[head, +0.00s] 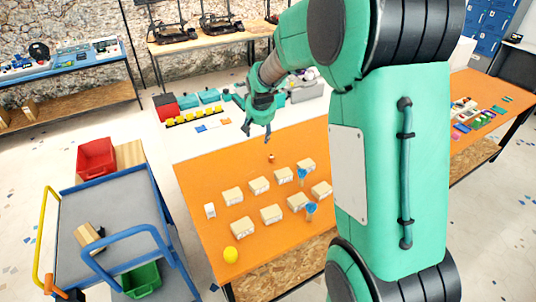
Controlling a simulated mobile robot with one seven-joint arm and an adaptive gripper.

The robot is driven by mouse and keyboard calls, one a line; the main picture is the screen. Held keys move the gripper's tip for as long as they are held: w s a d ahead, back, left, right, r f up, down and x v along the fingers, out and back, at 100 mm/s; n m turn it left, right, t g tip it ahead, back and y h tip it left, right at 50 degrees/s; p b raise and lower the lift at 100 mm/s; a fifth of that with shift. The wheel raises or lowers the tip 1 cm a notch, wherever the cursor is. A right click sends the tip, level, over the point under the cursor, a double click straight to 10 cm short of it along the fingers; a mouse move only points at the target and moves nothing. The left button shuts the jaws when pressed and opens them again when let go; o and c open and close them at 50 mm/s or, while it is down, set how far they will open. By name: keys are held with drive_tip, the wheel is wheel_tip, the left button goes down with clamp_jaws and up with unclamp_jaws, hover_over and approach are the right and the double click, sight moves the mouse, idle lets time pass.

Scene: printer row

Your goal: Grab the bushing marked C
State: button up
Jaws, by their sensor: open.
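My gripper (257,134) is open and points down above the far part of the orange table (200,185), with nothing between its fingers. A small brown piece (271,158) stands on the table just below and slightly right of it, apart from the fingers. It may be a bushing; no letter on it is legible. Several cream blocks (258,185) lie in rows nearer the front, and their markings are too small to read. Two blue funnel-shaped pieces (302,174) stand among the blocks at the right. No mark C can be made out anywhere.
Teal bins (210,96), a red box (166,106) and yellow pieces (193,117) line the back. A blue-railed cart (110,210) stands at the left.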

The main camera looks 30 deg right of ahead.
drive_tip(key=w+d+f+p, duration=0.2)
drive_tip(key=w+d+f, duration=0.3)
drive_tip(key=f, duration=0.3)
drive_tip(key=w+d+f+m+p, duration=0.1)
drive_tip(key=w+d+f+p, duration=0.1)
drive_tip(key=w+d+f, duration=0.3)
wheel_tip(320, 180, down, 4)
drive_tip(key=shift+w+d+f+m+g+p, duration=0.2)
drive_tip(key=shift+d+f+m+g+p, duration=0.1)
drive_tip(key=shift+d, duration=0.55)
approach(271, 155)
wheel_tip(271, 155, down, 2)
drive_tip(key=shift+x, duration=0.8)
drive_tip(key=shift+a, duration=0.15)
drive_tip(key=shift+d+b+x, duration=0.2)
drive_tip(key=shift+b+x, duration=0.15)
drive_tip(key=shift+x, duration=2.3)
drive_tip(key=shift+w+r, duration=0.15)
drive_tip(key=shift+w, duration=0.05)
